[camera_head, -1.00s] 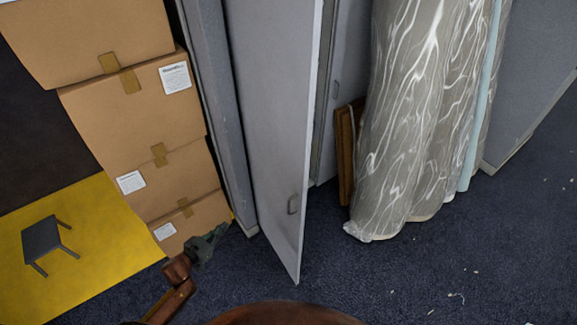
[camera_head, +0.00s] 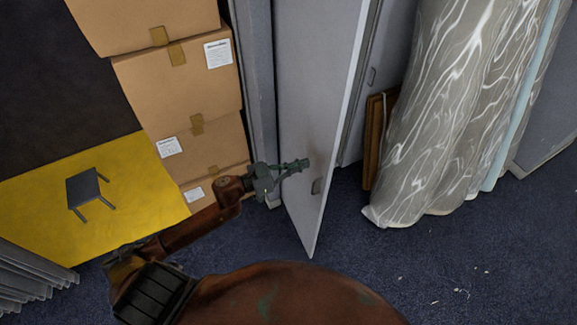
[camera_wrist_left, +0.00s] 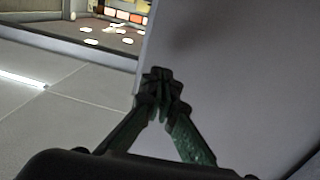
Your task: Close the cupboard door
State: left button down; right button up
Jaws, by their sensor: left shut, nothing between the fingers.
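In the left wrist view the shut fingertips (camera_wrist_left: 160,82) overlap the edge of the grey door (camera_wrist_left: 240,65). I cannot tell whether they touch it. My right gripper is not in view.
Stacked cardboard boxes (camera_head: 180,90) stand left of the door. Plastic-wrapped rolls (camera_head: 450,110) and a brown wooden board (camera_head: 373,140) stand to its right. A dark stool (camera_head: 87,190) is on a yellow patch (camera_head: 40,205). The dark carpet (camera_head: 420,265) in front is mostly clear.

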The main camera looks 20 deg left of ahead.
aim_at(327, 155)
pick_arm(q)
jog(key=p+x, duration=0.1)
jog(key=x, duration=0.5)
jog(key=shift+w+d, duration=0.1)
jog(key=shift+w, duration=0.1)
